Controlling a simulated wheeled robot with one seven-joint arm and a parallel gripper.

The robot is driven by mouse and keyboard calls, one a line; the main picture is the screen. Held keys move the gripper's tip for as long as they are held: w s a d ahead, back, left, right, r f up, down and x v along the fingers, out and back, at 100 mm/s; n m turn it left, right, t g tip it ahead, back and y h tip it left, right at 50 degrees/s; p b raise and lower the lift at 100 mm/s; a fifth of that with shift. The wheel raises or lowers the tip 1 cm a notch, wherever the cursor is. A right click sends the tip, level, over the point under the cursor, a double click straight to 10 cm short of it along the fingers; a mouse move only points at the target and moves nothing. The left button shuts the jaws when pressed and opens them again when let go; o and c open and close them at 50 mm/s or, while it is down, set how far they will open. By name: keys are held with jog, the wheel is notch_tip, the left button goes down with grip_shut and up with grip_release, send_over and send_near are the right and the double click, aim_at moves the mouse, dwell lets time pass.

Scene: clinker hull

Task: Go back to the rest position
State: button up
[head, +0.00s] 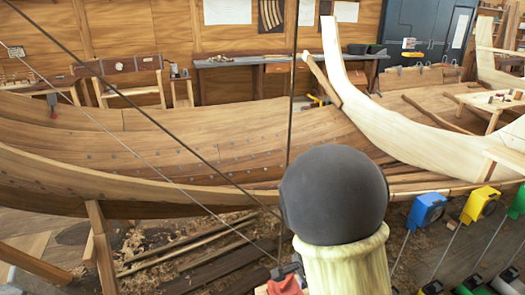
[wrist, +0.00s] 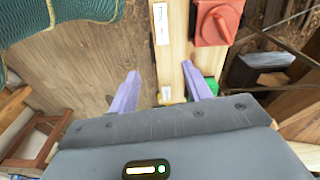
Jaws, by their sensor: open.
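My gripper (wrist: 163,88) shows in the wrist view with its two purple fingers spread apart. Nothing is held between them. A pale wooden post or board (wrist: 172,55) lies beyond the fingers, and a red knob-like block (wrist: 215,22) is fixed on it at the top. A small green piece (wrist: 208,84) shows beside the right finger. In the head view I cannot make out my gripper. No rest position is marked in either view.
A planked wooden hull (head: 200,150) spans the head view, with a pale curved timber (head: 400,130) at right. A dark ball (head: 333,193) blocks the lower middle. Coloured clamps, one blue (head: 426,210), line the right. Teal netting (wrist: 20,45) hangs at the wrist view's upper left.

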jog(key=s+d+r+n+t, duration=0.1)
jog(key=s+r+n, duration=0.5)
jog(key=n, duration=0.6)
jog(key=shift+s+d+n+t+y, duration=0.2)
jog(key=shift+d+n+t+y, duration=0.2)
jog(key=shift+t, duration=0.2)
